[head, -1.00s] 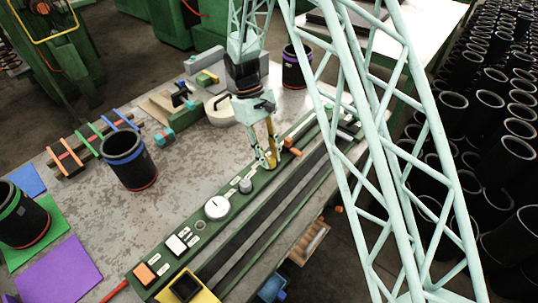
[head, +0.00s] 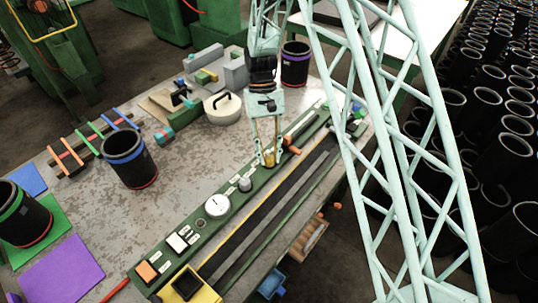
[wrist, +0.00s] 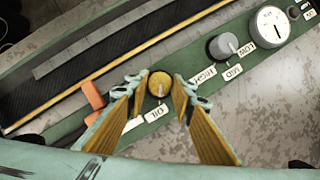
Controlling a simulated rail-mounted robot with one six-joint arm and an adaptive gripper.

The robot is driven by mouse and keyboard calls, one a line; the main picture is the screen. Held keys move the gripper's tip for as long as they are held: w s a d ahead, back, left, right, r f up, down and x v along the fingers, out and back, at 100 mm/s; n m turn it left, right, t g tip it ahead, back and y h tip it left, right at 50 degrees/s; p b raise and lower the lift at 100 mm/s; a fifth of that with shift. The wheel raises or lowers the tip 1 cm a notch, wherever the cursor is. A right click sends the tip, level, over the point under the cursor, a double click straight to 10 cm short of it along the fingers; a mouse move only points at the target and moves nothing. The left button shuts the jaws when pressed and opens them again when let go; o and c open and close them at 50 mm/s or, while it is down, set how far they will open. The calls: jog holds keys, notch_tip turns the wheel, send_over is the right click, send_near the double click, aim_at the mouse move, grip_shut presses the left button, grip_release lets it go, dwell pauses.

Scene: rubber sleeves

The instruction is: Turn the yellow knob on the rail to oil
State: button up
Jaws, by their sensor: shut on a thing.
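The yellow knob (wrist: 160,84) sits on the green rail (wrist: 99,146), and its pale pointer line points down in the wrist view, toward the OIL label (wrist: 156,113). My gripper (wrist: 160,83) has one finger on each side of the knob and is shut on it. In the head view my gripper (head: 269,163) reaches down to the rail at the knob, whose yellow top is mostly hidden between the fingertips. Any other label of this knob cannot be made out behind the fingers.
A grey knob (wrist: 223,46) with LOW, MID and HIGH labels is close beside, then a white dial (wrist: 270,26). An orange lever (wrist: 93,95) stands close on the other side. A dark belt track (head: 270,211) runs along the rail.

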jog(key=o, duration=0.8)
jog(key=shift+o, duration=0.2)
jog(key=shift+w+r, duration=0.1)
jog(key=shift+r, duration=0.05)
jog(key=v, duration=1.1)
jog(key=shift+r, duration=0.35)
jog(key=shift+a, duration=0.1)
